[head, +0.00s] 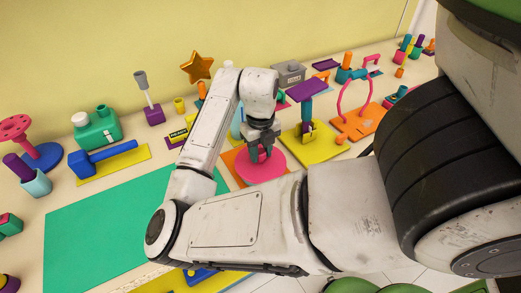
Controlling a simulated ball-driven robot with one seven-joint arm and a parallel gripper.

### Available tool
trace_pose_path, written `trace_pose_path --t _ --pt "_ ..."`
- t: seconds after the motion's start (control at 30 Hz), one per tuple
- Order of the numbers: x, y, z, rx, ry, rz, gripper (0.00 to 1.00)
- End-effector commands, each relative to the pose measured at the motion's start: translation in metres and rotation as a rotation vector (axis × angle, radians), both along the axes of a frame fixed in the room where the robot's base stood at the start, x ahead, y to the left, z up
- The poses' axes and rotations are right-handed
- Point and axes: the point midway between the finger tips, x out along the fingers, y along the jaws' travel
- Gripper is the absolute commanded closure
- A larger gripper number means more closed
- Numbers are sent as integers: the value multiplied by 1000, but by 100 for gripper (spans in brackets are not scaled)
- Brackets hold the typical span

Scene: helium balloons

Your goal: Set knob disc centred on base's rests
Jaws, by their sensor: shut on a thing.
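The knob disc (262,172) is a round pink plate with a knob at its middle, in the centre of the head view. My gripper (259,155) points down and is shut on the knob of the disc. The disc looks roughly level. An orange piece (230,159) shows beneath and to the left of the disc; it may be the base. The rests are hidden under the disc, so I cannot tell whether the disc touches them or is centred.
A yellow plate (322,152) with a purple-topped stand (307,90) is close on the right. A wide green mat (110,235) lies bare at left. My arm covers the foreground.

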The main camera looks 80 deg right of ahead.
Motion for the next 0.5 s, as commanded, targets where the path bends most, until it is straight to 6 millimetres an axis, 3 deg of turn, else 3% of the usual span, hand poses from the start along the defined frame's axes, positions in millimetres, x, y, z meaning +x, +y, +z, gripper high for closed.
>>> trace_pose_path --t 0.2,0.23,0.5 --pt "0 0 -4 0 0 0 100" --pt "0 0 -3 0 0 0 63" --pt "0 0 -3 0 0 0 39"
